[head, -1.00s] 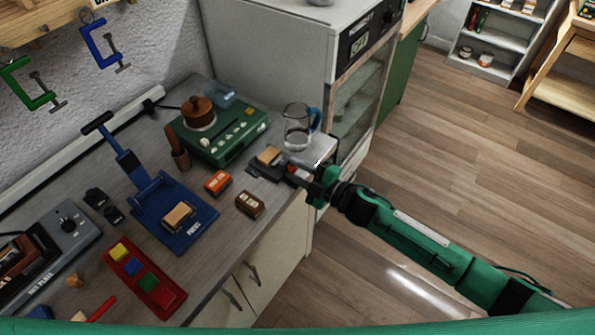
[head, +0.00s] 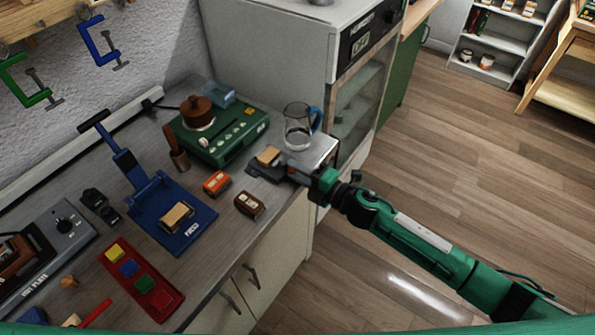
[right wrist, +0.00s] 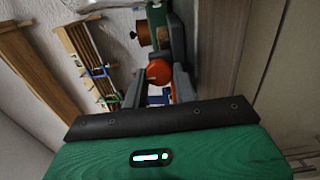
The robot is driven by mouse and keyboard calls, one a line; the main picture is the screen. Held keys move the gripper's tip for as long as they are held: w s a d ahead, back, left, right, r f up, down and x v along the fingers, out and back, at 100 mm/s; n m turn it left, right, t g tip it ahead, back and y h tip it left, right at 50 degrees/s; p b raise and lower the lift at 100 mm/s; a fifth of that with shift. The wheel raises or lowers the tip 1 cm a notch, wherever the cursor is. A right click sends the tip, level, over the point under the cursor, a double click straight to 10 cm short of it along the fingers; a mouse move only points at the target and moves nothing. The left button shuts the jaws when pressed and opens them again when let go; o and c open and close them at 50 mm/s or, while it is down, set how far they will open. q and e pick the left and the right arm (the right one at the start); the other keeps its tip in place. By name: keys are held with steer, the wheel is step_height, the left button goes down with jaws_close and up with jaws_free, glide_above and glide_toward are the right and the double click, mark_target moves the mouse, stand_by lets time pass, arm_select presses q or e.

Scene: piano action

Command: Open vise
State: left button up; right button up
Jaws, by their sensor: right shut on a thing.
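The small dark grey vise (head: 258,171) sits at the right edge of the counter, with a wooden block (head: 268,155) at its top. My right gripper (head: 291,172) reaches it from the right and is up against its near end. In the right wrist view, a round orange-red knob (right wrist: 158,72) lies between the two grey fingers of my right gripper (right wrist: 158,84), which are shut on it. The fingers mostly hide the knob in the head view. My left gripper is not in view.
A glass jug (head: 298,128) stands just behind the vise. An orange box (head: 216,183) and a brown box (head: 249,204) lie to its left. A green appliance (head: 222,140), a blue press (head: 175,220) and a red tray (head: 140,280) fill the counter. The floor at right is clear.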

steer(key=shift+f, duration=0.1)
steer(key=o, duration=1)
steer(key=shift+s, duration=0.1)
steer(key=shift+c, duration=0.2)
steer(key=shift+f, duration=0.15)
